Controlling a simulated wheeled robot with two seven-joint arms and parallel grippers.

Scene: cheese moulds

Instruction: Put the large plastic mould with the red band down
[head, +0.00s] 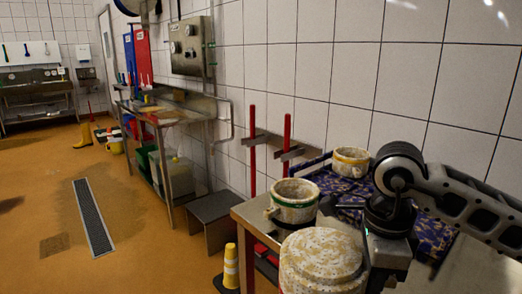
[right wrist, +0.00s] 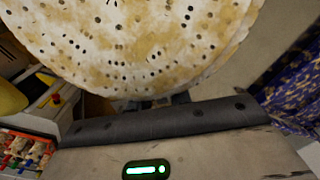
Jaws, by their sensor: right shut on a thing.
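The large plastic mould (head: 320,262) is pale, stained brown and pierced with small holes. It is at the bottom of the head view, and its perforated face also fills the top of the right wrist view (right wrist: 135,45). In the head view my right wrist is at the mould's right. Whether the mould touches the table below is hidden. My left gripper is not in view.
A green-banded mould (head: 294,201) stands on the metal table (head: 247,212) just behind. Red-handled tools (head: 287,140) lean by the tiled wall. A yellow cone (head: 231,267) is on the floor at left.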

